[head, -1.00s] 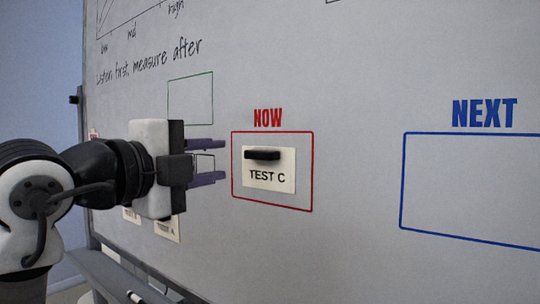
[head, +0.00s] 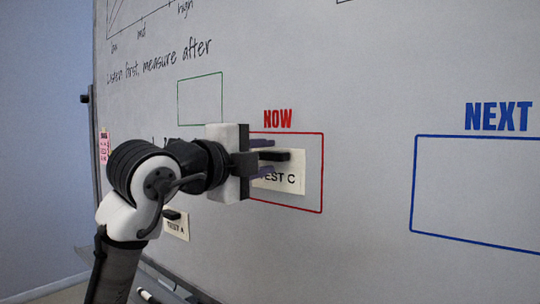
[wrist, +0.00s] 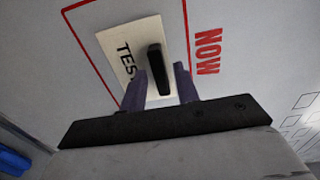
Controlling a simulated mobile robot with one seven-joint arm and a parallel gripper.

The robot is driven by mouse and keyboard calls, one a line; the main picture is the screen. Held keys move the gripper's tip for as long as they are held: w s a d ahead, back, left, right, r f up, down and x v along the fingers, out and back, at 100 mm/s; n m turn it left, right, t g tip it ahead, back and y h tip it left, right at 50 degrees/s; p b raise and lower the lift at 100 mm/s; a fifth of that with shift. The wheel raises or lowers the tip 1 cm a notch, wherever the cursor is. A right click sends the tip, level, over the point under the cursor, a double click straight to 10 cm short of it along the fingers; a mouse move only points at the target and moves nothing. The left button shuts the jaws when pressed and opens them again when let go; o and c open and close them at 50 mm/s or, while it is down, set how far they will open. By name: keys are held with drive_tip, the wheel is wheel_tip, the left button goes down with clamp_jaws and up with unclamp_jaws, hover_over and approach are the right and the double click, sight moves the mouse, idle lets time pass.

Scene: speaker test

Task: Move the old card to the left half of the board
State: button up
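A cream card marked TEST C (head: 296,180) with a black handle (head: 278,155) is on the whiteboard (head: 370,80), inside the red box (head: 322,170) under NOW. My gripper (head: 271,158) is at this card, its fingers reaching to the handle. In the wrist view, the purple fingers of my gripper (wrist: 160,80) stand on either side of the handle (wrist: 156,70), with a gap visible on the right. The left finger is close to it; contact cannot be told. The card (wrist: 125,52) is partly hidden by my gripper in both views.
A TEST A card (head: 177,227) is lower left, partly behind my arm. An empty green box (head: 200,98) is above my gripper; an empty blue box (head: 475,190) under NEXT is right. A tray (head: 150,275) runs along the board's bottom edge.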

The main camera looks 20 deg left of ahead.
drive_tip(key=shift+c, duration=0.2)
drive_tip(key=c, duration=0.6)
drive_tip(key=shift+r, duration=0.1)
clamp_jaws()
drive_tip(key=shift+s, duration=0.2)
drive_tip(key=shift+s+a, duration=0.25)
drive_tip(key=shift+s, duration=0.3)
drive_tip(key=shift+s, duration=0.1)
drive_tip(key=shift+v, duration=2.35)
drive_tip(key=shift+s+a, duration=0.15)
drive_tip(key=shift+s, duration=0.1)
